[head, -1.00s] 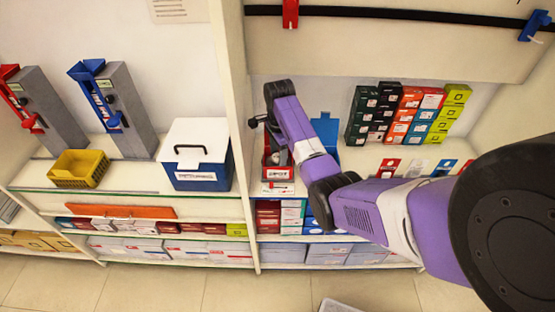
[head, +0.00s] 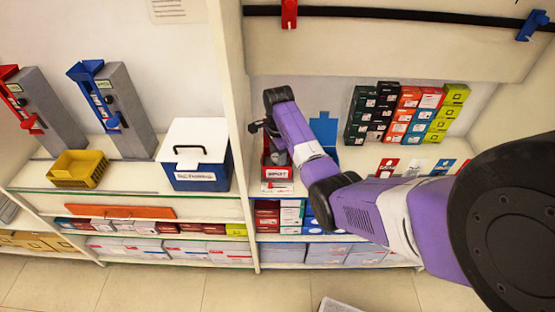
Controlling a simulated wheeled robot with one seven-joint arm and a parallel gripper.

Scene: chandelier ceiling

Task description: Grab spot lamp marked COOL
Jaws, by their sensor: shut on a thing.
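My gripper (head: 268,128) is at the end of my purple arm, over a red bin (head: 277,173) on the shelf of the right bay. My own wrist and forearm hide most of the gripper and its fingertips. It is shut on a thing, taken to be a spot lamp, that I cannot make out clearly. A small grey shape shows in the bin below the gripper, partly behind my arm. The bin has a white label on its front. No COOL marking can be read.
A blue bin (head: 323,127) stands right of the red bin, partly behind my arm. Stacked coloured boxes (head: 400,115) stand further right. An upright divider (head: 236,120) is close on the left. Beyond it are a blue box with a white lid (head: 196,140) and a yellow basket (head: 77,170).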

